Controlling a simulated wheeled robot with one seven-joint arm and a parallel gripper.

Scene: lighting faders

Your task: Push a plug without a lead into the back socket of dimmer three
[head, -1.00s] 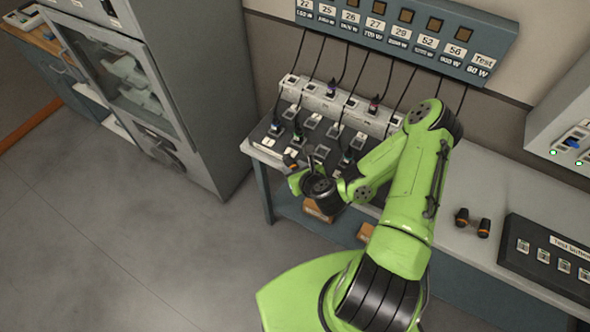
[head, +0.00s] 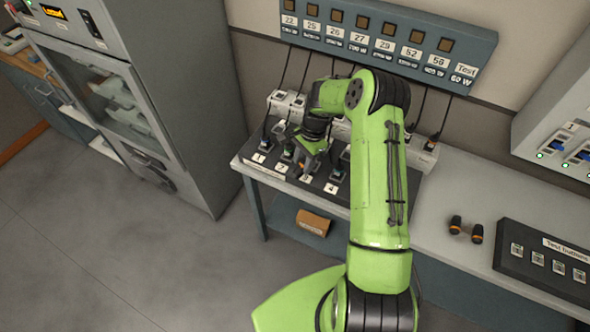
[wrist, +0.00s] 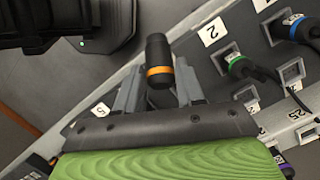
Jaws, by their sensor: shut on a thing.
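My gripper (wrist: 159,82) is shut on a black plug with an orange band (wrist: 158,50), which has no lead. In the wrist view the plug stands out between the two grey fingers. In the head view my gripper (head: 309,150) is above the dimmer board (head: 345,196), behind the label three (head: 306,178). My arm and gripper hide much of dimmer three there, and its back socket cannot be made out. In the wrist view part of a socket (wrist: 245,92) shows beside the right finger; I cannot tell which dimmer it belongs to.
A green plug (wrist: 238,65) and a blue plug (wrist: 292,26) with leads sit near label two (wrist: 211,31). Two loose plugs lie on the bench, a left one (head: 455,225) and a right one (head: 476,234). A test-button panel (head: 510,232) is at the right.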

